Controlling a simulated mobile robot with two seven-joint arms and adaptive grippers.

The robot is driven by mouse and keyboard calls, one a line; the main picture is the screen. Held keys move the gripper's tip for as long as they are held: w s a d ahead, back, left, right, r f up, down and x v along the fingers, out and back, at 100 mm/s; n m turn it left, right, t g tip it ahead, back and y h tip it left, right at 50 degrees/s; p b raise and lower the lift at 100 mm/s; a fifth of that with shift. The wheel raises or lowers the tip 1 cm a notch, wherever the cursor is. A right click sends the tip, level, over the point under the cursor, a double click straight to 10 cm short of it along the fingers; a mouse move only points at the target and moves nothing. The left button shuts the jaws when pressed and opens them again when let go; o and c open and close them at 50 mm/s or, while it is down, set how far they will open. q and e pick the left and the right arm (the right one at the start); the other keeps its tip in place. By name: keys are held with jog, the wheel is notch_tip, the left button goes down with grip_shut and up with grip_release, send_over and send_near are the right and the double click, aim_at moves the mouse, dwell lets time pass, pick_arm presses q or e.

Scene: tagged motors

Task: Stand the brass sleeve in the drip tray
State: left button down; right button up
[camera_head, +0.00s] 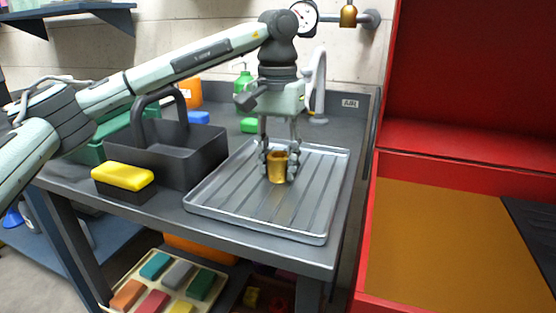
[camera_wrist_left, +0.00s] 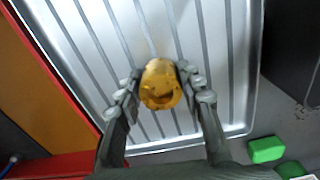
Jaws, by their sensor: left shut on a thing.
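The brass sleeve (camera_head: 278,168) is a short golden cylinder, upright between the fingers of my left gripper (camera_head: 278,160). The gripper points down and is shut on it. In the left wrist view the sleeve (camera_wrist_left: 160,86) shows end-on between the two fingers (camera_wrist_left: 160,92). The drip tray (camera_head: 232,217) is a shallow grey metal tray with ribs and a raised rim, flat on the bench. The sleeve is over the middle of the tray; whether its bottom touches the tray I cannot tell. My right gripper is not in view.
A dark caddy (camera_head: 190,160) with a handle stands left of the tray, with a yellow sponge (camera_head: 123,176) in front of it. A green block (camera_head: 249,125) lies behind the tray. A red cabinet (camera_head: 452,145) stands at the right. The tray around the sleeve is clear.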

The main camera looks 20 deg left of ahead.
aim_at(278, 156)
pick_arm(q)
jog(key=shift+r, duration=0.1)
jog(key=shift+f, duration=0.25)
jog(key=c, duration=1)
grip_release()
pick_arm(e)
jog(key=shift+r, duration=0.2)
pick_arm(q)
jog(key=shift+r, duration=0.1)
jog(key=shift+r, duration=0.4)
notch_tip(278, 156, up, 9)
jog(key=shift+f, duration=0.2)
jog(key=shift+r+p, duration=0.4)
jog(key=shift+r, duration=1)
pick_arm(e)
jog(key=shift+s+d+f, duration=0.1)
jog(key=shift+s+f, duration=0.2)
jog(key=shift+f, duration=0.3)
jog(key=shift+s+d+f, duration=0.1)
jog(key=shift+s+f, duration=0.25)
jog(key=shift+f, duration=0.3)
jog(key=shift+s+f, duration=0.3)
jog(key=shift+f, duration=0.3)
